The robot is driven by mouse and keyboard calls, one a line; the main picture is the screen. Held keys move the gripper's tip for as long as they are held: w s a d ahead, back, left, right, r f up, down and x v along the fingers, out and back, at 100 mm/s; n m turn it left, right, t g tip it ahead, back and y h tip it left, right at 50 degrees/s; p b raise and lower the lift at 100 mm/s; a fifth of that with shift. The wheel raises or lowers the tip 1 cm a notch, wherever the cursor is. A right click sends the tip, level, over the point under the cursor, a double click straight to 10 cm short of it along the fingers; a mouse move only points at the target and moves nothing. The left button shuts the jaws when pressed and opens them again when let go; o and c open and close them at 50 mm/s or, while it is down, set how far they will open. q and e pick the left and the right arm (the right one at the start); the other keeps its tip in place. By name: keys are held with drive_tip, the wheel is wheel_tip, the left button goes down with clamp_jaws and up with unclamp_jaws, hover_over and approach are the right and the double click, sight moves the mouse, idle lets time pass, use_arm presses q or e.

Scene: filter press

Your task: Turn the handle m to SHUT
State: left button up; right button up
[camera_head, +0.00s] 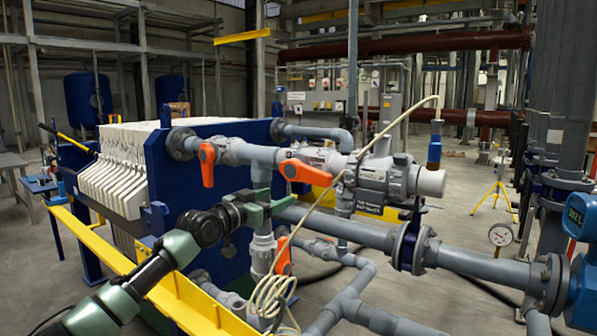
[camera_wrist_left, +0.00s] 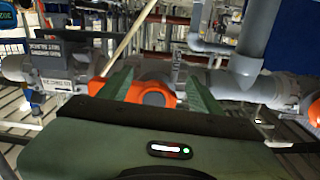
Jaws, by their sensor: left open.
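Three orange valve handles show in the head view, and no letter m is legible. One handle (camera_head: 206,165) hangs down on the left grey pipe. A third (camera_head: 283,257) is lower, partly behind a looped cable. My left gripper (camera_head: 267,204) is open, below and left of the level handle. In the left wrist view an orange handle (camera_wrist_left: 147,93), apparently the level one, shows between the open fingers (camera_wrist_left: 159,88). Contact cannot be told. My right gripper is not in view.
Grey pipes (camera_head: 335,230) and a labelled grey actuator (camera_head: 385,178) stand close to the right of my left gripper. A beige cable (camera_head: 270,292) hangs near it. The blue filter press frame (camera_head: 205,192) is behind. Open floor (camera_head: 455,225) lies farther right.

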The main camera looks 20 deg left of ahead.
use_arm(q)
drive_tip(key=n+p, duration=1.4)
drive_tip(key=n, duration=0.4)
approach(309, 177)
drive_tip(key=x, duration=0.4)
drive_tip(key=b+x, duration=0.4)
drive_tip(key=x, duration=0.2)
drive_tip(key=shift+f+b, duration=0.2)
drive_tip(key=shift+b, duration=0.15)
drive_tip(key=shift+w+d+r+b, duration=0.15)
drive_tip(key=shift+w+b, duration=0.15)
drive_tip(key=shift+w, duration=0.15)
drive_tip(key=shift+r, duration=0.1)
